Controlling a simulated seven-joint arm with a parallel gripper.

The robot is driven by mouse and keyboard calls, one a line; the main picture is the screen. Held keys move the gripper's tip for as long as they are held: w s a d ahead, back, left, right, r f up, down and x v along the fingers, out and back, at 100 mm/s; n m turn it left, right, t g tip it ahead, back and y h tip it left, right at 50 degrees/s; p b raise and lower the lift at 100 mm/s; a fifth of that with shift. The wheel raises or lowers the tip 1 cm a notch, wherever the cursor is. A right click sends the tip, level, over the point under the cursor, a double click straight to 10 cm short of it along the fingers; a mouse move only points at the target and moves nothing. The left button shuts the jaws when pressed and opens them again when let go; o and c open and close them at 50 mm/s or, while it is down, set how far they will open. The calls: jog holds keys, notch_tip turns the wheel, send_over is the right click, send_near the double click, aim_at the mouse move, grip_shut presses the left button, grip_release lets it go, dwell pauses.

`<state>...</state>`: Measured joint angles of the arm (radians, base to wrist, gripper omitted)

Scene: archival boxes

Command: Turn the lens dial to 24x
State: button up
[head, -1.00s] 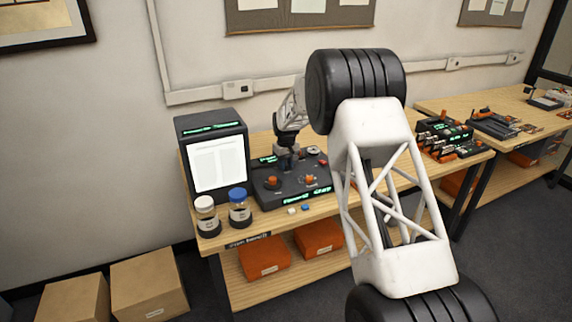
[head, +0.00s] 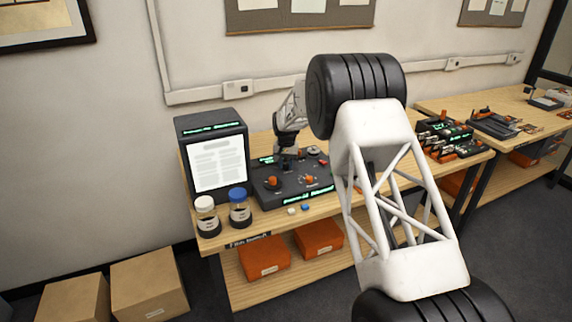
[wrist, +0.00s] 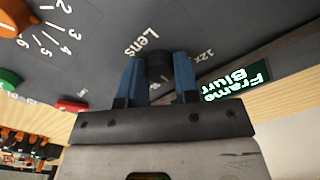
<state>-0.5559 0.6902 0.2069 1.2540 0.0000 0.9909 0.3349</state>
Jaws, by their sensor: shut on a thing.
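The lens dial (wrist: 159,67) is a dark knob beside the "Lens" lettering on the dark control panel (wrist: 95,45) in the wrist view. A "12x" mark shows to its right; no 24x mark can be read. My gripper (wrist: 158,75) has blue fingers, one on each side of the dial, and is shut on it. In the head view my gripper (head: 285,160) is low over the back of the panel (head: 262,190), and the dial is hidden there. A green-lit display (wrist: 235,82) reads roughly "Frame Blurr...", partly cut off.
A monitor (head: 217,165) showing a page of text stands left of the panel. Two jars, white-capped (head: 207,217) and blue-capped (head: 239,208), stand at the bench front. Orange knobs (head: 272,182) and a red button (wrist: 70,105) sit on the panel.

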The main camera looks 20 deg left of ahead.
aim_at(286, 165)
dwell(0.3)
jog(key=o, duration=0.9)
jog(key=shift+r, duration=0.15)
jog(key=shift+r, duration=3.8)
